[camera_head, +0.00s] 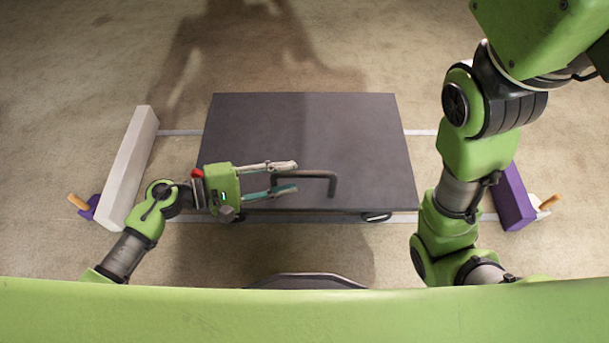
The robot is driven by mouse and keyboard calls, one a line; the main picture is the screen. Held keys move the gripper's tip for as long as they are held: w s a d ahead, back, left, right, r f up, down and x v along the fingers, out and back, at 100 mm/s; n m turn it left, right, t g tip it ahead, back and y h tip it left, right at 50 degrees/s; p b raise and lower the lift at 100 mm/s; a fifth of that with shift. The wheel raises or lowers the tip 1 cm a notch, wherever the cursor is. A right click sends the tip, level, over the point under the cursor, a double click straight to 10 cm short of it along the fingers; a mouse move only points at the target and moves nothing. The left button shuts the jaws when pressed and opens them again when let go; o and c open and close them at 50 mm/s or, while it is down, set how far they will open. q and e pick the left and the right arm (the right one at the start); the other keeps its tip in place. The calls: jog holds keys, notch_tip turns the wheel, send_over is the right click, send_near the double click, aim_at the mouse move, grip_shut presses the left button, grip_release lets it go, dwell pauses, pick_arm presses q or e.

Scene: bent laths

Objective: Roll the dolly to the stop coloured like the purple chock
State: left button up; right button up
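The dolly (330,125) is a flat dark grey platform with wheels and a dark bent handle (318,174) near its front edge. It stands between two stops, apart from both. The left stop (132,165) is white; the right stop (513,198) is purple and partly behind my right arm. A small purple chock (92,207) with an orange peg is beside the white stop's outer side. My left gripper (296,177) is open over the dolly, its fingers on either side of the handle's left part; contact cannot be told. My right gripper is not in view.
A white chock (537,206) with an orange peg (549,202) is beside the purple stop's outer side. Pale rails (180,132) run along the floor between the stops. The beige carpet is otherwise clear. My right arm hangs over the right side.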

aim_at(295, 176)
pick_arm(q)
jog(key=b+x, duration=0.1)
jog(key=x, duration=0.4)
jog(key=shift+f, duration=0.1)
grip_shut()
